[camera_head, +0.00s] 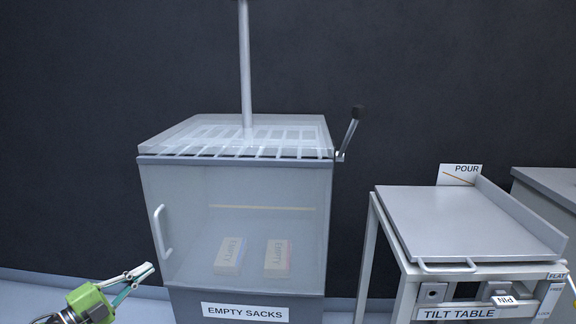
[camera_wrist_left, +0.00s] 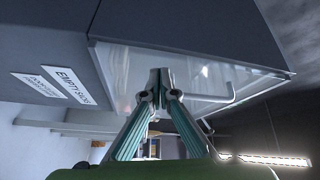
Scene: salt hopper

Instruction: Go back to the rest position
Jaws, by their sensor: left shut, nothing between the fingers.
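My left gripper (camera_head: 141,275) is at the lower left of the head view, beside the lower left of the hopper cabinet and below its door handle. Its fingers are shut and empty. In the left wrist view the fingertips (camera_wrist_left: 160,80) meet, with the clear cabinet door behind them. The hopper cabinet (camera_head: 190,200) has a transparent door, a grated top and a label reading EMPTY SACKS. Two packs marked EMPTY (camera_head: 228,256) stand behind the door. The door appears shut. My right gripper shows in neither view.
A tilt table (camera_head: 440,220) with a POUR sign (camera_head: 460,172) stands at the right. A black-knobbed lever (camera_head: 350,130) sticks out from the hopper's right side. The door handle (camera_head: 161,232) protrudes near my left gripper. A grey counter (camera_head: 550,185) is at the far right.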

